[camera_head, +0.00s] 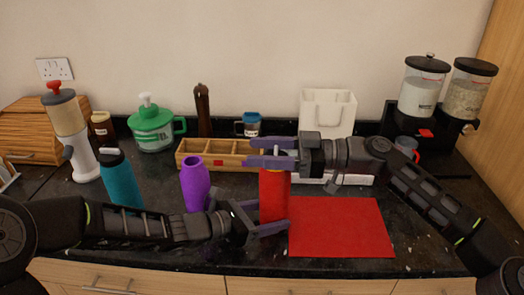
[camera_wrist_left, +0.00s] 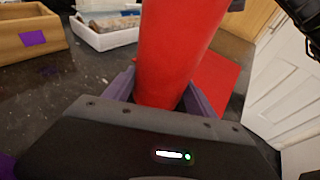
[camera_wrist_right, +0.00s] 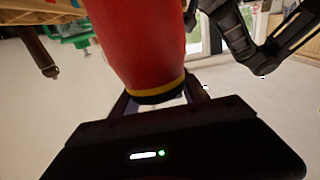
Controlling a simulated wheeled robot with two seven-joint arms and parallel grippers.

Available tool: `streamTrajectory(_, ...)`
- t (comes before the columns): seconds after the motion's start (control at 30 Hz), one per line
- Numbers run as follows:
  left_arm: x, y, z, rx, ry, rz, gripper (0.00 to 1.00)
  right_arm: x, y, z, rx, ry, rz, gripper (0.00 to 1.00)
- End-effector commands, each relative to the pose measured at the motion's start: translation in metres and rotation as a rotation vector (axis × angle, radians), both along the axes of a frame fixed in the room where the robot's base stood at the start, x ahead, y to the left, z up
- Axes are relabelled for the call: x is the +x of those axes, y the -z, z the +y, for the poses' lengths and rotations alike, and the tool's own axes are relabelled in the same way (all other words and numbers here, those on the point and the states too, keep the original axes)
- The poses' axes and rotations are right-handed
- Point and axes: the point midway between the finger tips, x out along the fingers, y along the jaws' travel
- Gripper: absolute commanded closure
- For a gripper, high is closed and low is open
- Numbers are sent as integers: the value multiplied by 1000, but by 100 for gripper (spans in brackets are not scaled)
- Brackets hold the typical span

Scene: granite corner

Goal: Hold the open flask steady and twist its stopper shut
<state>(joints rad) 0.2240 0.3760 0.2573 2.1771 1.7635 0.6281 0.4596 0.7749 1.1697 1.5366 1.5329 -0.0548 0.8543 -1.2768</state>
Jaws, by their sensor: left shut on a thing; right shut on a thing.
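The red flask (camera_head: 274,196) stands upright on the dark counter at the left edge of the red mat. My left gripper (camera_head: 264,218) is shut around its lower body. The red body also fills the middle of the left wrist view (camera_wrist_left: 175,50). My right gripper (camera_head: 272,153) is shut at the flask's top, from the right. The stopper is mostly hidden between its fingers. In the right wrist view the flask (camera_wrist_right: 140,40) shows a yellow band and a dark rim next to the fingers. I cannot tell how far the stopper is seated.
A purple vase (camera_head: 195,184) stands just left of the flask, close to my left arm. A teal bottle (camera_head: 120,180) is further left. A wooden divided box (camera_head: 222,162) lies behind. The red mat (camera_head: 345,228) is clear. Two dispensers (camera_head: 425,86) stand at back right.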

Motion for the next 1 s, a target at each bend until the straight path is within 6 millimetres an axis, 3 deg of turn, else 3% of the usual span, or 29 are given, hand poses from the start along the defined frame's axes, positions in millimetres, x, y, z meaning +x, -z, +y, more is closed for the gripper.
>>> streamTrajectory(0.4,0,0,0,2,2,-2,58,-8,-1,0,3,-318,0,89)
streamTrajectory(0.8,0,0,0,2,2,-1,58,-11,0,-2,0,-363,-1,89)
streamTrajectory(0.83,0,0,0,2,2,-1,58,-11,0,-2,0,-362,-1,47)
streamTrajectory(1.0,0,0,0,1,1,0,58,-11,0,-2,0,-362,-1,33)
